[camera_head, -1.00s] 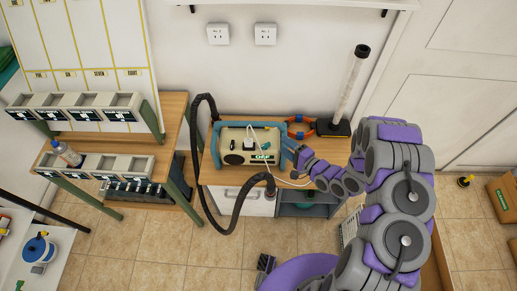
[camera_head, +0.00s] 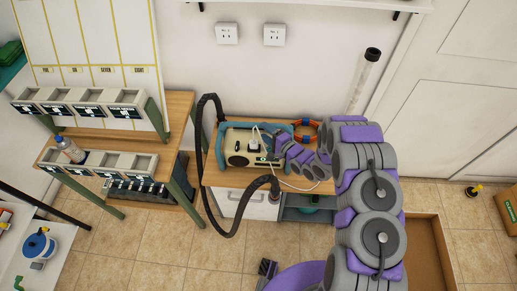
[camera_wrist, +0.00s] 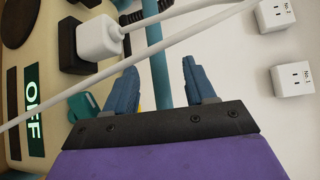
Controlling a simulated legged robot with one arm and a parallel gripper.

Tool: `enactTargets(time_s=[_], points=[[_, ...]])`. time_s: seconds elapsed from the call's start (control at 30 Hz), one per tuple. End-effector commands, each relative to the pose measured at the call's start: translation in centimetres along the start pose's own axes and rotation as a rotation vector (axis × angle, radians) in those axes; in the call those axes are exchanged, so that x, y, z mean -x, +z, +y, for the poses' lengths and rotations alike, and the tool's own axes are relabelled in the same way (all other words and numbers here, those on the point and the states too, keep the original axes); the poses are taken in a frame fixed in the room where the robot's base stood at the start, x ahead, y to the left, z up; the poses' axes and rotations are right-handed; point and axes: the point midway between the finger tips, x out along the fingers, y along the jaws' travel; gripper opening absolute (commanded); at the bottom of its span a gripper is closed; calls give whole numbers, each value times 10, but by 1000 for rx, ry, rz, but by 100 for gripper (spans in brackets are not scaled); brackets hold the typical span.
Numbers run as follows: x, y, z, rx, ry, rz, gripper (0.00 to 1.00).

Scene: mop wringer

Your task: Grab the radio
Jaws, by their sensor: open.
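The radio (camera_head: 236,147) is cream with blue ends and stands on the wooden cabinet top; part of its right side is hidden by my arm. In the wrist view its face (camera_wrist: 14,75) is at the left, with a lit "OFF" display. A blue bar of its handle (camera_wrist: 157,65) runs between the fingers. My gripper (camera_wrist: 160,85) is open, with one blue fingertip on each side of that bar and no visible grip on it. In the head view my gripper (camera_head: 281,143) is at the radio's right end.
A white plug (camera_wrist: 98,38) and cable cross close to the fingers. A black hose (camera_head: 207,150) curves around the radio's left. An orange ring (camera_head: 306,132) lies behind my arm. Wall sockets (camera_head: 274,35) are above. A shelf (camera_head: 150,130) stands at the left.

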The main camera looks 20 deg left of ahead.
Motion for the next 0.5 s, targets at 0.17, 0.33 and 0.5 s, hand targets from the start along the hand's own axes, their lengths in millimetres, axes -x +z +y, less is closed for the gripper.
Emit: enactTargets(time_s=[0.17,0.33,0.5], points=[[-16,2,3,-1,-3,-7,55],[-32,-2,2,-6,-13,-8,55],[-39,-4,-1,-10,-15,-4,55]])
